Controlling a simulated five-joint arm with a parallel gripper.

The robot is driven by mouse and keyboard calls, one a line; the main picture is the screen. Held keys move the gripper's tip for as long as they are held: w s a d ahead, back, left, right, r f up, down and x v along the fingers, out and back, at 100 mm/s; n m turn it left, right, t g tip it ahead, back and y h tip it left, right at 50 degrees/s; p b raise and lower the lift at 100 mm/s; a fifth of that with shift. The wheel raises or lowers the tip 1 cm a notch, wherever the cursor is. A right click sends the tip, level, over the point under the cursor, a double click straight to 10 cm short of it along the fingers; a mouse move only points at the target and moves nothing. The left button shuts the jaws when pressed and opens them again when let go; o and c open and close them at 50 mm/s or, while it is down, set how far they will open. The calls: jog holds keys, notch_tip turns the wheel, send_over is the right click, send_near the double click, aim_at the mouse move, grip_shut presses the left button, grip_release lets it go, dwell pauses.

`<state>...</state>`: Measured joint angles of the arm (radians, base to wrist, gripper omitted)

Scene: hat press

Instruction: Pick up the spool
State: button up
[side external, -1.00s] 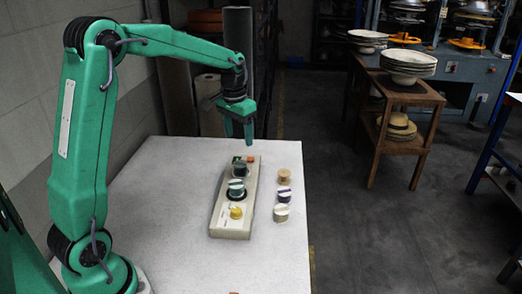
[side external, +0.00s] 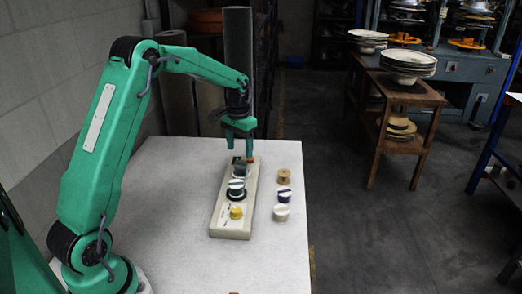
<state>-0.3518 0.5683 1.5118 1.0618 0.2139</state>
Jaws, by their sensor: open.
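A small tan wooden spool (side external: 283,177) stands upright on the white table, to the right of a long beige control panel (side external: 232,222). My gripper (side external: 240,152) is open, with its fingers pointing down over the far end of the panel. It is to the left of the spool and farther back, apart from it. The right fingertip appears close to an orange button on the panel; I cannot tell whether they touch. Nothing shows between the fingers.
Two short cylinders, one white with a dark band (side external: 284,195) and one cream (side external: 281,213), stand in front of the spool. The panel carries dark and white knobs and a yellow knob (side external: 236,212). The table (side external: 175,200) is clear left of the panel.

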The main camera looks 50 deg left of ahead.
aim_at(240, 164)
jog(key=shift+f, duration=0.25)
jog(key=shift+s+d+f, duration=0.1)
jog(key=shift+f, duration=1.2)
jog(key=shift+s+d+f, duration=0.1)
jog(key=shift+f, duration=1.15)
jog(key=c, duration=1.1)
jog(key=shift+r, duration=0.1)
